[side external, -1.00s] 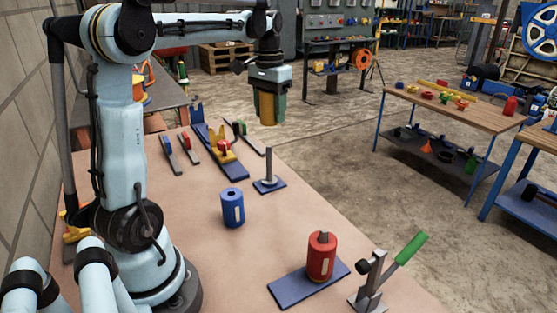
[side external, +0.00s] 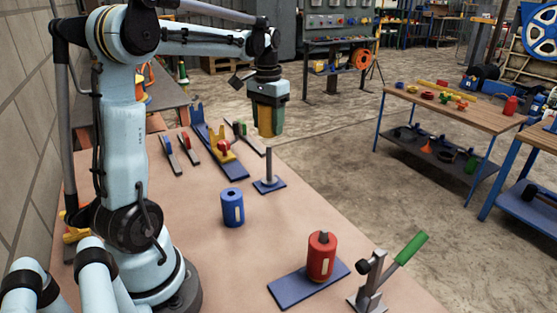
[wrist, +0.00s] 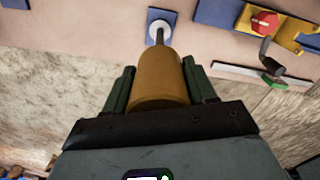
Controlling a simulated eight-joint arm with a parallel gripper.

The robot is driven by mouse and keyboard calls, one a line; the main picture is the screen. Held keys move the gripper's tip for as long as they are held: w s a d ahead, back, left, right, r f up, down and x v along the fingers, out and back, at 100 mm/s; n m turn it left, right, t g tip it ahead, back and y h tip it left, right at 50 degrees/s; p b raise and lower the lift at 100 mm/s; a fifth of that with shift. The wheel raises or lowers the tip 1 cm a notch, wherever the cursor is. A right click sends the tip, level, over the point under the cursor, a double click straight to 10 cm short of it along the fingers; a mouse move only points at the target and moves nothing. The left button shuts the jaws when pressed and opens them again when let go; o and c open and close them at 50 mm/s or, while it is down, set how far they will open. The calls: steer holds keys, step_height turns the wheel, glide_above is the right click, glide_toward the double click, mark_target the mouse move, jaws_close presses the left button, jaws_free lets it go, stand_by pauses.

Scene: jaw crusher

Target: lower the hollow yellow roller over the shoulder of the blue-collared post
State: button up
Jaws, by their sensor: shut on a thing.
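In the wrist view the roller (wrist: 162,82) sits between the two green fingers. A grey post (side external: 269,165) stands on a blue base plate (side external: 277,187) on the table. In the side view the roller's lower end is almost in line with the post top, seemingly just above it. In the wrist view the post (wrist: 160,34) shows beyond the roller's far end. I cannot tell whether they touch. The roller's bore is hidden, and no separate blue collar is distinct on the post.
A blue cylinder (side external: 232,207) stands in front of the post to the left. A red cylinder (side external: 321,255) sits on a blue plate (side external: 288,290) nearer, beside a green-handled lever (side external: 410,249). A blue rail with a yellow block (side external: 222,152) lies behind left.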

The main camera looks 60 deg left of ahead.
steer(key=shift+f, duration=0.95)
steer(key=shift+f, duration=5.45)
steer(key=o, duration=1.4)
steer(key=shift+c, duration=0.2)
step_height(320, 180, up, 12)
